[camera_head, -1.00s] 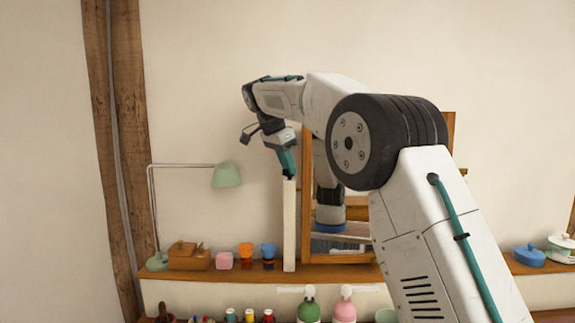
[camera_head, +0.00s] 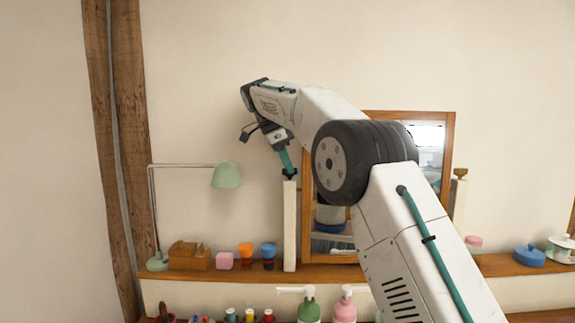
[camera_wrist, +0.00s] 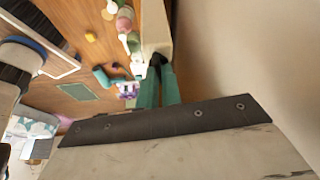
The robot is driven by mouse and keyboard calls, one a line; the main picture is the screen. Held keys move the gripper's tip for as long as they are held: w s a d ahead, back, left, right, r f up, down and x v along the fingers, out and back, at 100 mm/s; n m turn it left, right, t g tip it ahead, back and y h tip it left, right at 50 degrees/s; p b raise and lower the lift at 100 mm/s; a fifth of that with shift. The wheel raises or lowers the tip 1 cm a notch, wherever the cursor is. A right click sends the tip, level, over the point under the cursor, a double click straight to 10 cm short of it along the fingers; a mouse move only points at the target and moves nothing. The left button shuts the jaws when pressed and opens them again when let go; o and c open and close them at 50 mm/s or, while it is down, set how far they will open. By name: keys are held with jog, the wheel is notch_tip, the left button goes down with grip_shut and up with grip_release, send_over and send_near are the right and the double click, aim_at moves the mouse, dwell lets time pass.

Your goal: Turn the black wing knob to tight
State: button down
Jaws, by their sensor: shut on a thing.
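The black wing knob (camera_head: 290,176) is at the top of the white left post of the mirror stand, small and mostly covered by my fingers. My gripper (camera_head: 288,171) reaches down to it from above and is shut on it. In the wrist view the dark knob (camera_wrist: 158,59) shows between the teal fingertips of my gripper (camera_wrist: 159,67), at the end of the pale post (camera_wrist: 156,28). The knob's wings and any mark for tight are too small to make out.
The wood-framed mirror (camera_head: 432,135) stands just right of the post, partly behind my arm. A green lamp (camera_head: 227,175) stands to the left. The shelf (camera_head: 340,271) holds a wooden box (camera_head: 188,257) and small cups. Pump bottles (camera_head: 308,308) stand below.

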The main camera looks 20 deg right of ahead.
jog(key=shift+w+m+g, duration=0.1)
jog(key=shift+m+g, duration=0.2)
jog(key=shift+m, duration=0.5)
jog(key=c, duration=1.6)
grip_release()
